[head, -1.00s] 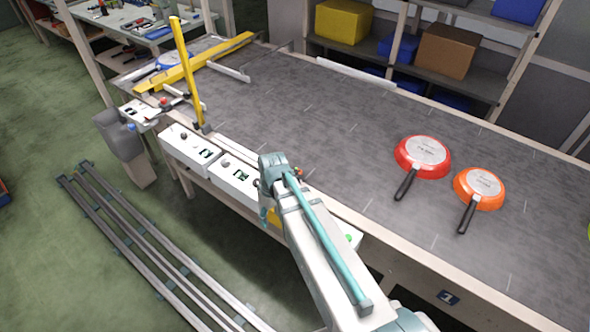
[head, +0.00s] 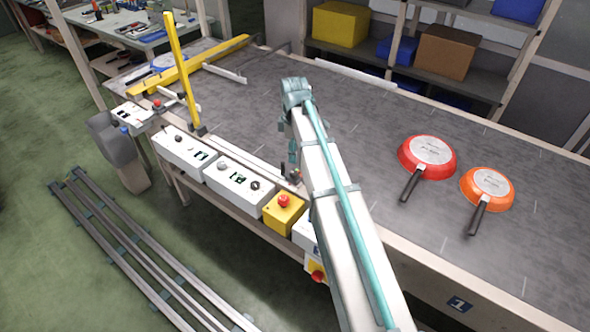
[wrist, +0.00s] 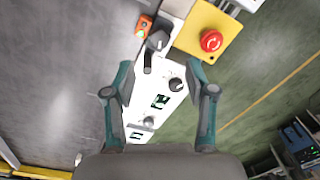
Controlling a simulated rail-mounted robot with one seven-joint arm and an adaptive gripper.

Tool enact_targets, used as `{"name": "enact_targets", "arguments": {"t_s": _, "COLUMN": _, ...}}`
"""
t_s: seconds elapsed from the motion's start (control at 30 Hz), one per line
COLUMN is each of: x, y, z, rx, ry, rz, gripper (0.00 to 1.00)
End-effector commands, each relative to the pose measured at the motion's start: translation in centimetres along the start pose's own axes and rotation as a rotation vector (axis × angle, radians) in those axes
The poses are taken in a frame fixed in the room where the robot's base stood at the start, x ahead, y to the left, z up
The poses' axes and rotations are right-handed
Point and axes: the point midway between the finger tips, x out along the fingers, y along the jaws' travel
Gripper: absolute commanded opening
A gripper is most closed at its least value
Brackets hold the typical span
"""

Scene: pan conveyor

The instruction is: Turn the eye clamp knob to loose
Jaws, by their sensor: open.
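In the wrist view, a small orange sensor block (wrist: 145,26) with a green and a red spot sits at the belt's edge. A dark grey knob (wrist: 157,41) is beside it and looks like the eye clamp knob; its setting cannot be read. In the head view, my gripper (head: 293,158) hangs over the belt's near edge, partly hidden by my arm. In the wrist view, my gripper (wrist: 160,78) is open and empty, its fingers apart on either side of the white control box, and the knob shows above and between the fingertips.
A white control box (wrist: 137,110) carries a black knob (wrist: 176,85), a display and a grey knob. A yellow box with a red emergency button (head: 284,200) is close by. A red pan (head: 430,155) and an orange pan (head: 488,187) lie face down on the belt (head: 360,135).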

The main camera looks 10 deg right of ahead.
Motion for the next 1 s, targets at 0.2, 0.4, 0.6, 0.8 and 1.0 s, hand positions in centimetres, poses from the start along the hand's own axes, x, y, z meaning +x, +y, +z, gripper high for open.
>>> {"name": "enact_targets", "arguments": {"t_s": 0.2, "x": 3.4, "y": -0.2, "z": 0.0, "rx": 0.001, "ry": -0.001, "rz": -0.003, "gripper": 0.56}}
{"name": "enact_targets", "arguments": {"t_s": 0.4, "x": 6.3, "y": -0.1, "z": 0.0, "rx": 0.001, "ry": 0.000, "rz": -0.002, "gripper": 0.56}}
{"name": "enact_targets", "arguments": {"t_s": 0.6, "x": 8.0, "y": -0.1, "z": 0.0, "rx": 0.001, "ry": 0.000, "rz": 0.000, "gripper": 0.56}}
{"name": "enact_targets", "arguments": {"t_s": 0.8, "x": 8.6, "y": 0.0, "z": 0.0, "rx": 0.001, "ry": 0.000, "rz": 0.000, "gripper": 0.56}}
{"name": "enact_targets", "arguments": {"t_s": 1.0, "x": 8.6, "y": 0.0, "z": 0.0, "rx": 0.001, "ry": 0.001, "rz": 0.001, "gripper": 0.56}}
